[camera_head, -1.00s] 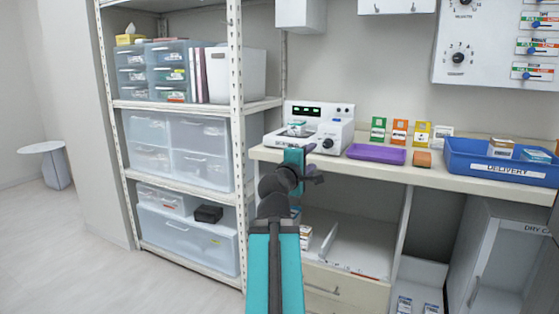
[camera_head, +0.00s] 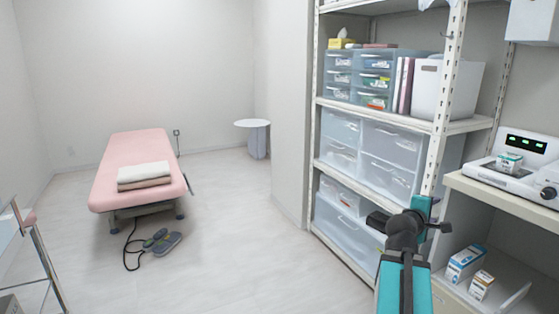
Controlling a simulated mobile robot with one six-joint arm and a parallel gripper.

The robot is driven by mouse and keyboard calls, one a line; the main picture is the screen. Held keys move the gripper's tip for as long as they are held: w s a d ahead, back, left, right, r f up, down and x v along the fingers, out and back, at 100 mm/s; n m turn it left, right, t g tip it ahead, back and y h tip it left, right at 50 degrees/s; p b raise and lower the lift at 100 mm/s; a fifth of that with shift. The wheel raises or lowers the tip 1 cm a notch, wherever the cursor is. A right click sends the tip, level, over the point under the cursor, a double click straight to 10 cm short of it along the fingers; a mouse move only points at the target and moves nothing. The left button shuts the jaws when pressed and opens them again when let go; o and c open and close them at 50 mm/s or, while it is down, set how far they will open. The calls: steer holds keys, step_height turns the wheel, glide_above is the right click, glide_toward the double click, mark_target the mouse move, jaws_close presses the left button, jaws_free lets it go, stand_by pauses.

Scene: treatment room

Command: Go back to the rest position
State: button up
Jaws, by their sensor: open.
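My gripper (camera_head: 437,228) is at the end of my teal and dark grey arm, low on the right of the head view. It stands in front of the shelving unit's right post and left of the counter. Its jaws are small in the picture and look open, with nothing seen between them. It does not appear to touch the shelf or the counter.
The shelving unit (camera_head: 400,121) with clear drawers stands behind my arm. The counter (camera_head: 500,195) at right bears a white device (camera_head: 512,170) with a small box on it. A pink treatment bed (camera_head: 138,150) and round table (camera_head: 253,124) stand farther left. Open floor (camera_head: 235,230) lies between.

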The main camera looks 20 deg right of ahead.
steer(key=w+a+f+n+t+y+p, duration=0.15)
steer(key=w+a+f+y+p, duration=0.35)
steer(key=w+a+f, duration=0.75)
steer(key=s+a+f+n+g+y+p, duration=0.25)
steer(key=a+f+p, duration=0.45)
steer(key=a+f, duration=1.05)
steer(key=s+a+f+m+g+y+p, duration=0.1)
steer(key=s+a+f+g+y+p, duration=0.15)
steer(key=s+a+f, duration=0.45)
steer(key=s+a+f+m+g+y+p, duration=0.1)
steer(key=s+a+f+p, duration=0.25)
steer(key=a, duration=0.55)
steer(key=s+a+f+m+g+y, duration=0.2)
steer(key=s+a, duration=0.4)
steer(key=s, duration=0.4)
steer(key=s+a+f+m+g+y+p, duration=0.1)
steer(key=s+a+m+g, duration=0.3)
steer(key=s, duration=0.5)
steer(key=shift+s+a+f+m+y, duration=0.4)
steer(key=shift+a+f+m, duration=0.2)
steer(key=shift+a+f, duration=0.2)
